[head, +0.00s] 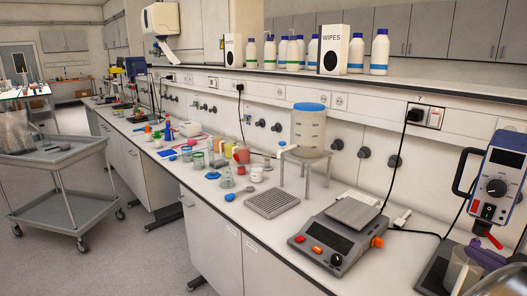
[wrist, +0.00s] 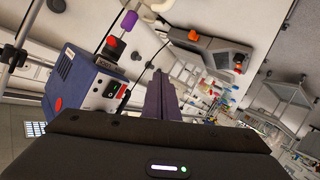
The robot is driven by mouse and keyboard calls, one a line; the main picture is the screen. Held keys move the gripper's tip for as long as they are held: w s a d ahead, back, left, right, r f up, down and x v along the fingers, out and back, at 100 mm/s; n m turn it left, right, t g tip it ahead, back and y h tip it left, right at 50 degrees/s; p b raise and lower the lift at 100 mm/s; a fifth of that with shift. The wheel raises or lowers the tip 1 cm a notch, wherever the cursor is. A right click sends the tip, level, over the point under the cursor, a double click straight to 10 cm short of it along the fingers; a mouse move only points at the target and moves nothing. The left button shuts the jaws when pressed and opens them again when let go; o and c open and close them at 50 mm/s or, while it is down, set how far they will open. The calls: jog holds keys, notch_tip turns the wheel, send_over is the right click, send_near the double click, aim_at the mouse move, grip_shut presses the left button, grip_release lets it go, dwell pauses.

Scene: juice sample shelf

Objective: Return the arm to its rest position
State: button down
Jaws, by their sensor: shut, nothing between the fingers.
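My gripper (wrist: 167,82) shows in the wrist view, its dark fingers together in the middle of the picture with nothing between them. It points past lab equipment and appears clear of it; the view is tilted.
The bench holds a balance (head: 335,238), a grey drip grid (head: 272,203), a dispenser tank (head: 308,128) on a stand and several beakers. A blue instrument (head: 497,180) stands at the right. A grey cart (head: 62,165) stands left on open floor. A blue box (wrist: 85,82) is left of the fingers.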

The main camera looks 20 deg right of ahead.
jog(key=w+a+f+n+g+y, duration=0.1)
jog(key=w+a+f+g+y, duration=0.1)
jog(key=w+a, duration=0.35)
jog(key=w+a+f+g+y, duration=0.2)
jog(key=w+a, duration=0.1)
jog(key=a, duration=0.6)
jog(key=w+a+f+n+g+y, duration=0.1)
jog(key=w+a+g+y, duration=0.2)
jog(key=a, duration=0.5)
jog(key=s+a+f+m+h, duration=0.1)
jog(key=s+a, duration=0.3)
jog(key=a, duration=0.6)
jog(key=s+a+f+m+h, duration=0.1)
jog(key=s+a, duration=0.3)
jog(key=a, duration=0.6)
jog(key=shift+f+m+g, duration=0.2)
jog(key=shift+m+g, duration=0.1)
jog(key=shift+s+a, duration=0.1)
jog(key=shift+a, duration=0.05)
